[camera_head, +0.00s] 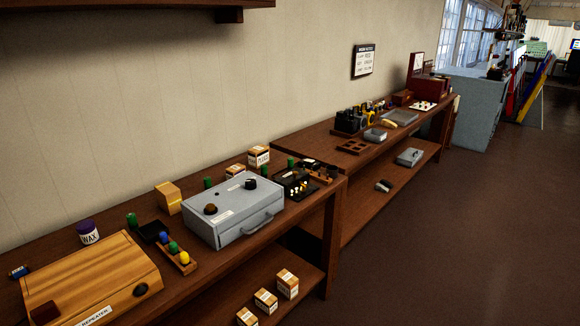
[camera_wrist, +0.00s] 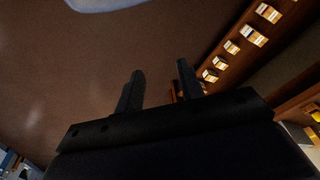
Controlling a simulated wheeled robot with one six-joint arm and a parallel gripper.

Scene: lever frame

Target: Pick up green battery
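Several small green cylinders that could be the green battery show in the head view. One green cylinder (camera_head: 132,220) stands on the near bench beside a black block. Another green piece (camera_head: 173,247) sits in a small wooden rack (camera_head: 188,268) between a blue and a yellow one. Two more green tops show further along, one behind the grey case (camera_head: 208,183) and one near the black holder (camera_head: 291,163). I cannot tell which is meant. My gripper (camera_wrist: 160,84) is open and empty in the wrist view, over brown floor, and is not in the head view.
The near bench also holds a wooden repeater box (camera_head: 92,281), a grey metal case (camera_head: 235,209), a wax jar (camera_head: 88,233) and a yellow block (camera_head: 168,198). Small labelled boxes (camera_head: 265,300) lie on the lower shelf. The floor (camera_head: 440,250) at right is clear.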

